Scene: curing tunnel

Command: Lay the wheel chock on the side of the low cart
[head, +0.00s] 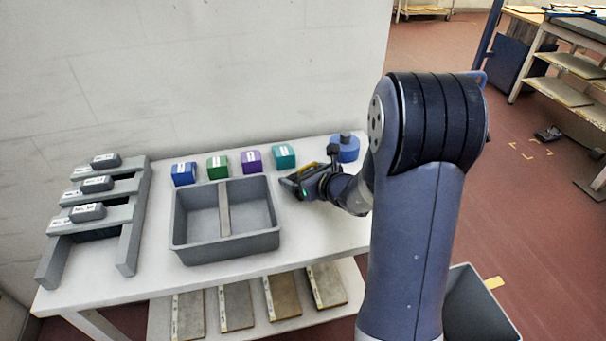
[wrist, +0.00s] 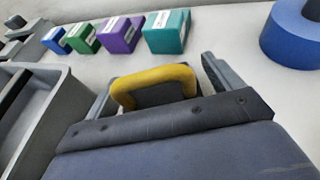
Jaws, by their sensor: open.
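A dark block with a yellow handle (wrist: 154,80), which looks like the wheel chock, lies on the white table between my gripper's fingers. In the head view its yellow part (head: 308,167) shows beside the gripper, and the rest is mostly hidden. My gripper (head: 300,178) is open, low over the table, right of the grey divided bin. In the wrist view its fingers (wrist: 155,74) stand on either side of the handle. A low wheeled cart (head: 424,10) stands on the floor at the far top; I cannot tell whether it is the one named.
The grey divided bin (head: 225,252) sits close left of my gripper. Blue, green, purple and teal boxes (head: 284,157) line the back. A blue round object (head: 344,149) stands behind the gripper. A grey rack (head: 133,222) is at left. A shelved cart (head: 555,92) stands right across open floor.

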